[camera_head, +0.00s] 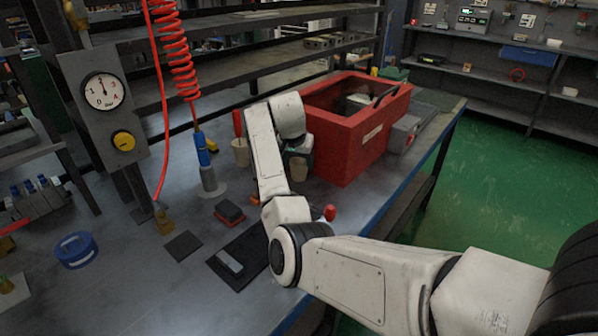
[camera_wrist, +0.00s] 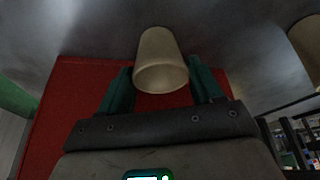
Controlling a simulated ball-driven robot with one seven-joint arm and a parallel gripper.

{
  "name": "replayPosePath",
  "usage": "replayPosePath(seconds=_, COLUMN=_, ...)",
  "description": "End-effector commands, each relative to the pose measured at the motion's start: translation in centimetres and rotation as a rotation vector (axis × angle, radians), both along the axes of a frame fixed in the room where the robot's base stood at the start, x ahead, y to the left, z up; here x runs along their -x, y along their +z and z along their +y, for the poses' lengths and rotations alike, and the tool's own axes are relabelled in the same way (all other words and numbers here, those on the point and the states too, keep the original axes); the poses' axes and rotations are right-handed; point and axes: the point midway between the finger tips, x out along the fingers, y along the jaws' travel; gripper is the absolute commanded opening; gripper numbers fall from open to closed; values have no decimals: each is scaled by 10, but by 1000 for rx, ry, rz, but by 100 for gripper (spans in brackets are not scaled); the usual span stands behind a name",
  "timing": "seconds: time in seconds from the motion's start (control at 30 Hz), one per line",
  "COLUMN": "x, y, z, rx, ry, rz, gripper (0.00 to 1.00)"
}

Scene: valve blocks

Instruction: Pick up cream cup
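A cream cup (camera_head: 299,169) stands on the workbench beside the red box, partly hidden by my gripper (camera_head: 298,150). In the wrist view the cream cup (camera_wrist: 161,62) lies between the tips of my two green fingers (camera_wrist: 163,76). The fingers are spread, and a gap shows on each side of the cup, so it is not clamped. A second cream-coloured cup (camera_head: 241,153) stands to the left, with a red-handled item rising behind or out of it; I cannot tell which. A tan shape at the right edge of the wrist view (camera_wrist: 306,40) may be this cup.
The red box (camera_head: 338,145) stands close to the right of my gripper. A blue and grey tool (camera_head: 207,165) stands left under a red coiled hose (camera_head: 178,50). A red and black block (camera_head: 229,213) and a dark mat (camera_head: 226,280) lie in front.

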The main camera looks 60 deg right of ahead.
Motion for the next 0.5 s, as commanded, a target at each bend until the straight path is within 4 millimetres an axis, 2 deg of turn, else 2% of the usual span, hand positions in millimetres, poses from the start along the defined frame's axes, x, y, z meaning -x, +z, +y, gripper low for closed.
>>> replayPosePath(seconds=0.07, x=0, y=0, z=0, rx=0, ry=0, rz=0, gripper=57)
replayPosePath(seconds=0.4, x=0, y=1, z=0, rx=1, ry=0, rz=0, gripper=24)
replayPosePath(seconds=0.5, x=0, y=1, z=0, rx=1, ry=0, rz=0, gripper=24)
